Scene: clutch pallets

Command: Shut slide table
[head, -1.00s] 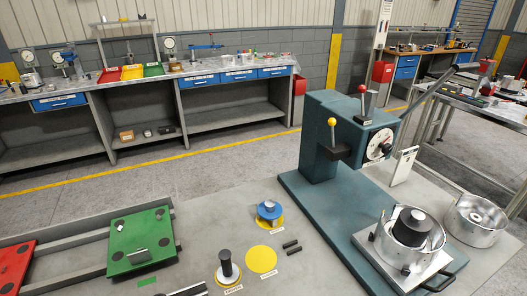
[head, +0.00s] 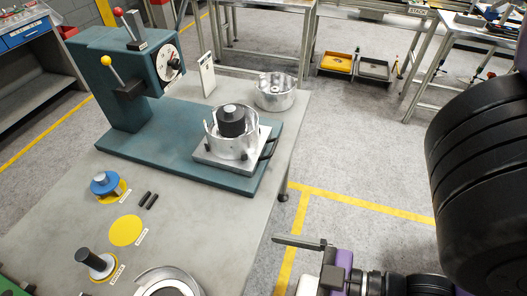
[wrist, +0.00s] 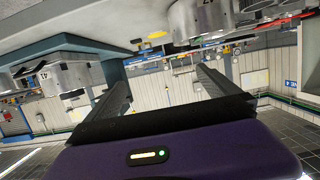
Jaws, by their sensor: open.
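The slide table is a silver square plate (head: 205,162) on the teal press base (head: 150,160). It sits at the base's right end, clear of the press head. A dark handle (head: 270,143) sticks out from its right side. A silver drum (head: 214,143) with a black-hubbed part (head: 231,122) inside stands on the plate. My gripper (head: 298,264) is at the bottom of the head view, beyond the bench's right edge and apart from the handle. In the wrist view its two fingers (wrist: 163,85) are spread with nothing between them.
The teal press (head: 115,85) with yellow and red knobs stands at the left. A loose silver drum (head: 275,94) sits behind the table. A blue-topped part (head: 104,184) and a black-post part (head: 95,262) are on the near bench. Open floor with yellow lines lies right of the bench.

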